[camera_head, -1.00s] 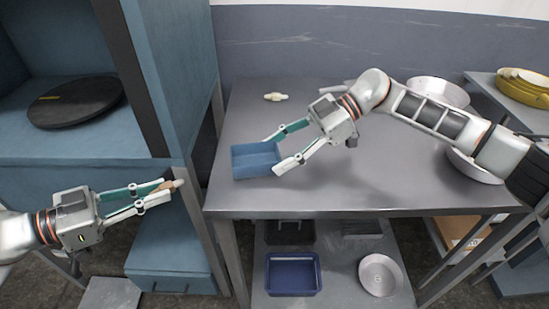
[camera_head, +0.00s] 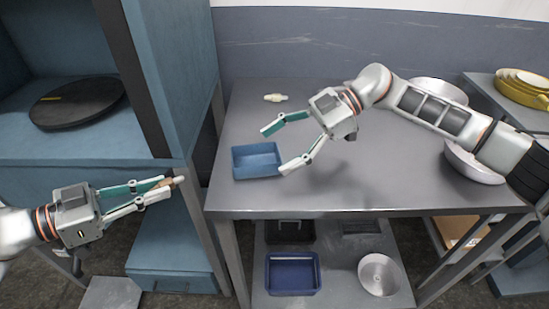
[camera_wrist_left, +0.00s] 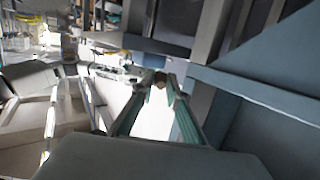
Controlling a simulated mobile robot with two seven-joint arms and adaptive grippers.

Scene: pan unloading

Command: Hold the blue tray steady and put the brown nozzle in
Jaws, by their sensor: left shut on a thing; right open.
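The blue tray (camera_head: 257,161) sits on the grey metal table near its front left corner. My right gripper (camera_head: 275,151) is open, with its fingers spread at the tray's right side and back right corner. I cannot tell whether a fingertip touches the tray. My left gripper (camera_head: 172,187) is shut on the brown nozzle (camera_head: 178,181) and holds it left of the table's edge, apart from the tray. In the left wrist view the nozzle (camera_wrist_left: 160,78) shows small between the fingertips; most of it is hidden.
A cream-coloured nozzle-like piece (camera_head: 275,98) lies on the table behind the tray. White bowls (camera_head: 472,164) stand at the right. A blue cabinet (camera_head: 172,95) rises left of the table. A darker blue bin (camera_head: 292,273) and a round pan (camera_head: 379,274) are on the shelf below.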

